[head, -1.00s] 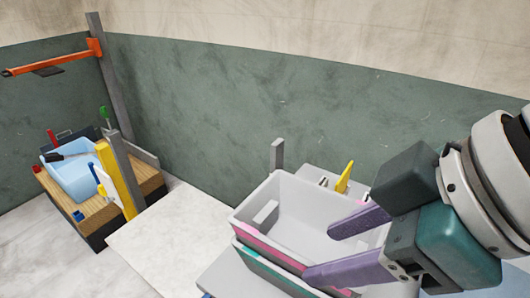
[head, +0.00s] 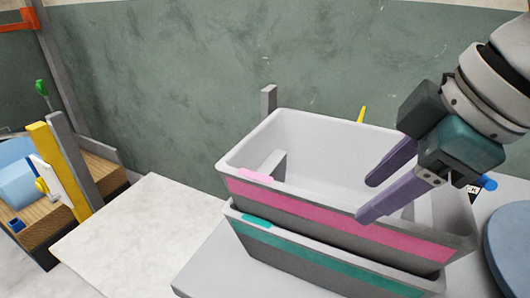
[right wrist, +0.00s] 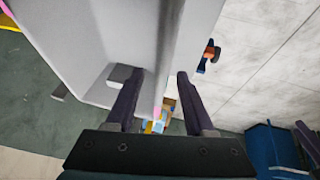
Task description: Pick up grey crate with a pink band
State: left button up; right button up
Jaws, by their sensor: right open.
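The grey crate with a pink band (head: 300,209) sits stacked on a grey crate with a teal band (head: 310,263) in the head view. It is open at the top, and a grey block shows inside it. My right gripper (head: 368,198) is open and empty, its purple fingers overlapping the crate's opening and front rim. In the right wrist view the fingers (right wrist: 159,76) are apart, and the pink-band crate's pale wall (right wrist: 90,40) shows ahead and between them. I cannot tell whether they touch it.
The crates stand on a grey surface (head: 215,268), with a pale tabletop (head: 140,220) to its left. A yellow post (head: 55,165) and a wooden bench (head: 98,180) stand at far left. A blue round thing (head: 510,245) is at right. A green wall is behind.

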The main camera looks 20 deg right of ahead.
aim_at(347, 232)
jog(key=x, duration=0.4)
jog(key=shift+s+a+f, duration=0.1)
jog(key=shift+a+f, duration=0.1)
jog(key=shift+f, duration=0.2)
jog(key=shift+w+f+b, duration=0.25)
jog(key=shift+f+b, duration=0.05)
jog(key=shift+f, duration=0.15)
grip_shut()
dwell(0.7)
